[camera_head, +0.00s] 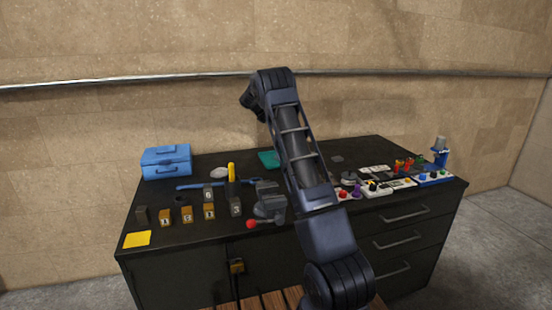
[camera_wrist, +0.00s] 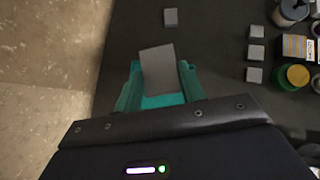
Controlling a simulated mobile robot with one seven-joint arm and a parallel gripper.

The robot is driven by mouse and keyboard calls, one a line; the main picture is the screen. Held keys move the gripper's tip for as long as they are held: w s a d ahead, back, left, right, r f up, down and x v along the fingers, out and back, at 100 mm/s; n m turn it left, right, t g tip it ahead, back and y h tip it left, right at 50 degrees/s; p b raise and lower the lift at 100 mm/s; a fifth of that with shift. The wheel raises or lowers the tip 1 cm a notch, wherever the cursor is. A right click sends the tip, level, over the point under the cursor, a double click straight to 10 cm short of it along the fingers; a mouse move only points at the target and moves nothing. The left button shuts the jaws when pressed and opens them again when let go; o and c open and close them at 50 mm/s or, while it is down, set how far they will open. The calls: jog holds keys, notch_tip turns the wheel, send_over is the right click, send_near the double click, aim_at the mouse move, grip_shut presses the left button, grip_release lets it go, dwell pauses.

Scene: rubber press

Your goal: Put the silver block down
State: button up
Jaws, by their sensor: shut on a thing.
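The silver block (camera_wrist: 158,76) is a flat grey piece between the teal fingers of my gripper (camera_wrist: 159,92) in the wrist view. My gripper is shut on it, and the block sits slightly tilted between the fingers. The dark bench top (camera_wrist: 215,50) lies beyond the block; I cannot tell the gap between them. In the head view my arm reaches over the bench (camera_head: 320,150) towards the wall. A teal patch (camera_head: 268,158) shows beside the arm there; I cannot tell whether it is my gripper. The held block cannot be made out in the head view.
The bench edge is left. The head view shows a blue toolbox (camera_head: 166,162), numbered blocks, a vise (camera_head: 270,203) and button boxes (camera_head: 380,189).

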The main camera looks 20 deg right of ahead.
jog(key=w+a+r, duration=0.1)
jog(key=w+a, duration=0.1)
jog(key=a, duration=0.2)
jog(key=shift+n+t, duration=0.4)
jog(key=shift+n, duration=0.1)
notch_tip(320, 180, down, 20)
jog(key=shift+r, duration=0.2)
jog(key=shift+f, duration=0.65)
jog(key=o, duration=1.2)
jog(key=shift+s, duration=0.1)
